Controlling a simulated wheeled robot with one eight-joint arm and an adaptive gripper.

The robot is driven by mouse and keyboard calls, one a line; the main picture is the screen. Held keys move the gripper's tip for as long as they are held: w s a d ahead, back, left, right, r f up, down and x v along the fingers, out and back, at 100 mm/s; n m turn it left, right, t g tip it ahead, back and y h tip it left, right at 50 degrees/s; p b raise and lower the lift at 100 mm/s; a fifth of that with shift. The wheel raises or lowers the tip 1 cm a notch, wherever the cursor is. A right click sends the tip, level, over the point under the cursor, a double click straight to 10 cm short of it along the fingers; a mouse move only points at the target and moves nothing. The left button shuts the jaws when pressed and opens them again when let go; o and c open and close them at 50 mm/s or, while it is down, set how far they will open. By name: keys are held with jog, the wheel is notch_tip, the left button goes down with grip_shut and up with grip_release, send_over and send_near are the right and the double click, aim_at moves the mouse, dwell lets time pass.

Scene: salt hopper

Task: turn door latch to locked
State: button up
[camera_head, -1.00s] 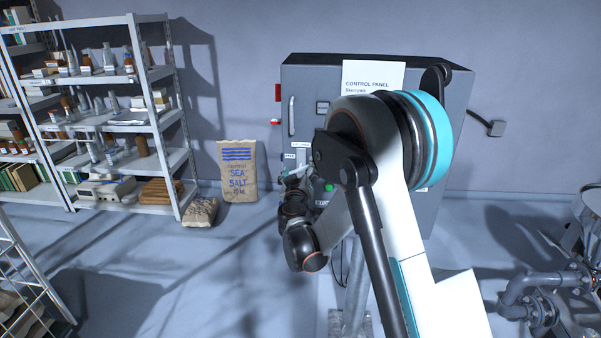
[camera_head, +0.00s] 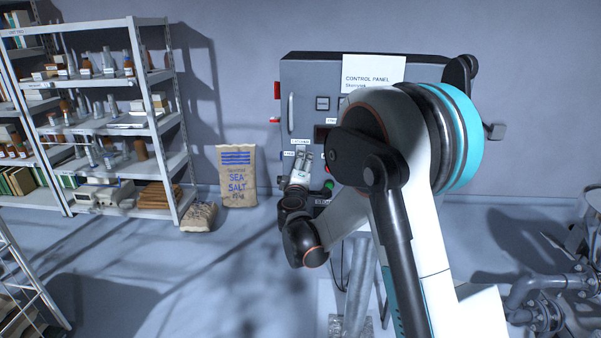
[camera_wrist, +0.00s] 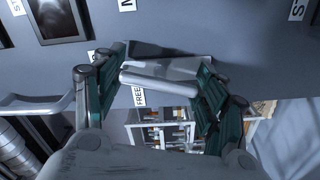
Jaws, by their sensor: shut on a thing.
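The control panel cabinet (camera_head: 312,80) stands against the back wall, with a tall door handle (camera_head: 291,115) on its left. My gripper (camera_wrist: 160,72) reaches the cabinet's lower left front; it also shows small in the head view (camera_head: 302,162). In the wrist view its green-padded fingers are shut on the latch (camera_wrist: 160,82), a pale grey bar lying across between them. A label reading FREE (camera_wrist: 139,97) sits beside the latch. Other labels are cut off by the frame edge, and the latch is too small to make out in the head view.
A green button (camera_head: 328,185) is just right of my gripper, and a red part (camera_head: 277,90) is on the cabinet's left edge. A salt sack (camera_head: 238,177) and shelves (camera_head: 110,125) stand left. Pipes (camera_head: 540,300) are at lower right.

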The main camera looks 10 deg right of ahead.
jog(key=shift+n+b, duration=0.4)
jog(key=shift+n, duration=1.2)
jog(key=o, duration=1.1)
jog(key=v, duration=1.2)
